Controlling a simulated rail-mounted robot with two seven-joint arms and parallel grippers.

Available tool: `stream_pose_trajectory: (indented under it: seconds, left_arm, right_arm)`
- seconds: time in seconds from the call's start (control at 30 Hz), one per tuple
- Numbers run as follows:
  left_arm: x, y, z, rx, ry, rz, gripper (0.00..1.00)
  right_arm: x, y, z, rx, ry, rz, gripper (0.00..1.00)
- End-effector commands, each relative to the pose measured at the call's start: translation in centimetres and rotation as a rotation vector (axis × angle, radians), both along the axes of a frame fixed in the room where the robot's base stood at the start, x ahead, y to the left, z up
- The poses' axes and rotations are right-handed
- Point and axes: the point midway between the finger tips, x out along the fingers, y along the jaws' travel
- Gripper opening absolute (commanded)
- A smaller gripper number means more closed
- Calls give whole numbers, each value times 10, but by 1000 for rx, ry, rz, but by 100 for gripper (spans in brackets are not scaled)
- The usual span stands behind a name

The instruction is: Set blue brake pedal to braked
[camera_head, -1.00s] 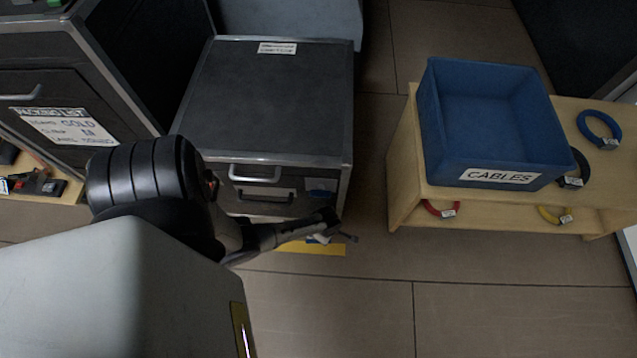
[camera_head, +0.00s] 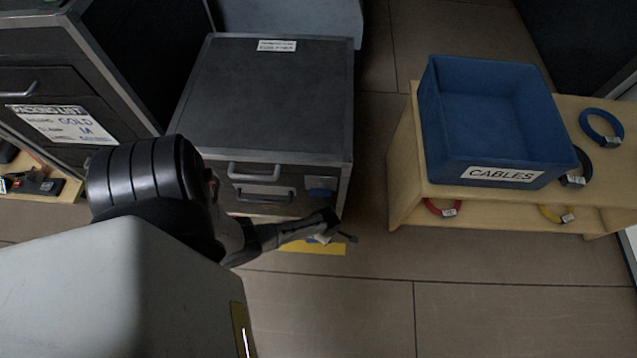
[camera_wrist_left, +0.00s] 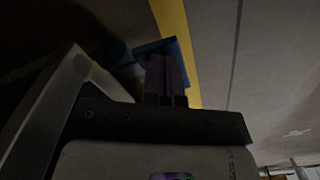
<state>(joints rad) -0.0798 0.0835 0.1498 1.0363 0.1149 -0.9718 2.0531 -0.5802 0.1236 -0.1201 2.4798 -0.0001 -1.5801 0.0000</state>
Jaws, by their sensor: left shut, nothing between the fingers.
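A blue piece, which looks like the brake pedal, shows low at the front of the dark cabinet (camera_head: 270,105), partly hidden behind my left gripper (camera_head: 345,237) in the head view. In the left wrist view the blue pedal (camera_wrist_left: 150,48) lies just beyond the fingertips of my left gripper (camera_wrist_left: 166,70), beside a yellow floor strip. The left gripper is shut and empty. Whether it touches the pedal, and the pedal's tilt, I cannot tell. My right gripper is in neither view.
The yellow strip (camera_head: 312,248) lies on the floor below. A wooden bench (camera_head: 405,190) with a blue CABLES bin (camera_head: 445,150) and cable coils stands right. Floor between cabinet and bench is clear.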

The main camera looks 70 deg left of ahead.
Motion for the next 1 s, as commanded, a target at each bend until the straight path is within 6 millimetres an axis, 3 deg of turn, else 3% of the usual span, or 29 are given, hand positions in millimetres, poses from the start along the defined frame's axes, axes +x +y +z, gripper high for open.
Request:
stream_pose_trajectory:
  seconds: [0.73, 1.0]
  left_arm:
    - [-1, 0, -12, 0, 1, -1, 0]
    - [-1, 0, -5, 0, 1, -1, 0]
  right_arm:
    - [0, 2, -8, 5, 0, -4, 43]
    - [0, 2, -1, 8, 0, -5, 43]
